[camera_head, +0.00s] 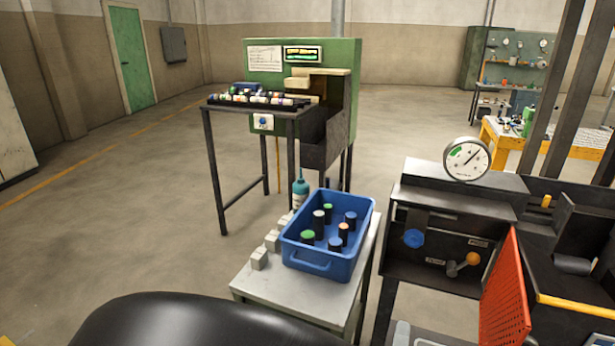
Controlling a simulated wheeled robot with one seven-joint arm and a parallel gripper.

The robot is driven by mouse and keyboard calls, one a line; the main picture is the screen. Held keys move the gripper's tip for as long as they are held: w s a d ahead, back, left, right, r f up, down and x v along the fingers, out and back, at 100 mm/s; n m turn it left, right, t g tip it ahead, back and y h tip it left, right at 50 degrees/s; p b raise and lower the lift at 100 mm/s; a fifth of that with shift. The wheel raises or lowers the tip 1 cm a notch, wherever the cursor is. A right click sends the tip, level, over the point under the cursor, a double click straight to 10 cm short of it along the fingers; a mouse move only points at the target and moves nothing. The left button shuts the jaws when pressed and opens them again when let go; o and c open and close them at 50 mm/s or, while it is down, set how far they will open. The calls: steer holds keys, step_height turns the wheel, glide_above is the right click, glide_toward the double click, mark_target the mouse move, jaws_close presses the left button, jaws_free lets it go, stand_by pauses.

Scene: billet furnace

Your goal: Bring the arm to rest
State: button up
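A large smooth black rounded shape (190,322) fills the bottom left edge of the head view; it looks like part of my own arm or body. My gripper is not in view, so I cannot see its fingers or whether it holds anything. The arm's full pose is hidden below the frame.
A blue crate (322,266) with several coloured-top cylinders stands on a grey table (292,297) ahead. Right of it is a dark machine (440,240) with a dial gauge (466,158) and red perforated panel (505,295). A green furnace (262,72) stands behind. Floor at left is clear.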

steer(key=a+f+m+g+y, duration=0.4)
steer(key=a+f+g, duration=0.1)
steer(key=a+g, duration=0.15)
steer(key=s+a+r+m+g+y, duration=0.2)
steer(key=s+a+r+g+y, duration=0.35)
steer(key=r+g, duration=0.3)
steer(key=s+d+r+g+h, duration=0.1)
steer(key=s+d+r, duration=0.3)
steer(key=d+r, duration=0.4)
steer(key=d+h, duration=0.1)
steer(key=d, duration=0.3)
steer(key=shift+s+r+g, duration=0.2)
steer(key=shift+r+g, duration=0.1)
